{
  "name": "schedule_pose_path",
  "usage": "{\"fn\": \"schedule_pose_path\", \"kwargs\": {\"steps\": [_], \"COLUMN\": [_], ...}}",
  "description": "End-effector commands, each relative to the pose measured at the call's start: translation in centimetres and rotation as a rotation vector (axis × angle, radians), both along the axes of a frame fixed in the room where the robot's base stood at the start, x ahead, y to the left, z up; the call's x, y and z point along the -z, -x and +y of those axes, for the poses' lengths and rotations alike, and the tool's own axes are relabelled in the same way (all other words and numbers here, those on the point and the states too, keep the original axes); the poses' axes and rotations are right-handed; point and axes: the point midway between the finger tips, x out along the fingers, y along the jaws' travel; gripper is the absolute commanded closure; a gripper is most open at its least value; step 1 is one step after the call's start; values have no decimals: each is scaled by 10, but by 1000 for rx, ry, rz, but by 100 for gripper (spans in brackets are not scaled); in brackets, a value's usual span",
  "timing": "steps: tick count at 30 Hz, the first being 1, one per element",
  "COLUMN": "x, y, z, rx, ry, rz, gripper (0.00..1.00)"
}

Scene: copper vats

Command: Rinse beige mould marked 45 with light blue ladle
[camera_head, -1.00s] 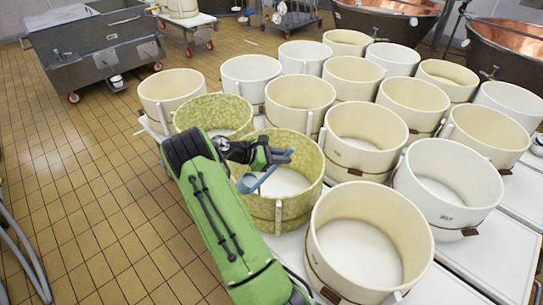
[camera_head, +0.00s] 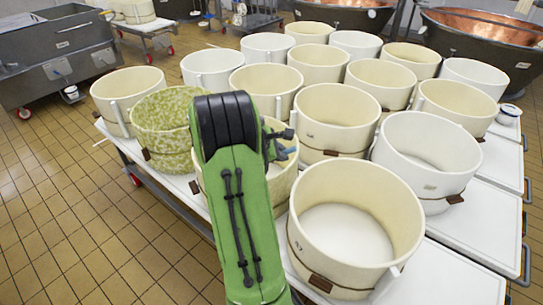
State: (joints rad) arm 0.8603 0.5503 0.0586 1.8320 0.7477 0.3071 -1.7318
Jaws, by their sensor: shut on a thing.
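My gripper (camera_head: 285,138) shows only in part beside my green arm, above a beige mould (camera_head: 284,180) that the arm partly covers. It is shut on the light blue ladle (camera_head: 291,151), of which only a small piece shows over that mould's opening. The ladle's bowl is hidden. The visible wall of this mould is plain beige. To its left, another mould (camera_head: 168,130) is covered in mottled green-yellow patches. A large beige mould (camera_head: 325,262) at the front has a small dark mark that I cannot read. I cannot make out a 45 on any mould.
Several beige and white moulds stand close together on a white-topped table (camera_head: 440,285). Copper vats (camera_head: 475,45) stand at the back right. A grey metal tub (camera_head: 55,60) on wheels is at the back left. The tiled floor (camera_head: 60,190) at left is clear.

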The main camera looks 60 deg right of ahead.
Motion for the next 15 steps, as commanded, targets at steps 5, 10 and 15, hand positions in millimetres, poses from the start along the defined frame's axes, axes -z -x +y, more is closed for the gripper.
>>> {"fn": "schedule_pose_path", "kwargs": {"steps": [5, 10, 15], "x": [26, 46, 68], "y": [13, 24, 34], "z": [-5, -9, -13], "rx": [5, 6, 7], "ry": [-39, -77, -117], "rz": [-103, -201, -298], "gripper": [100, 100, 100]}}
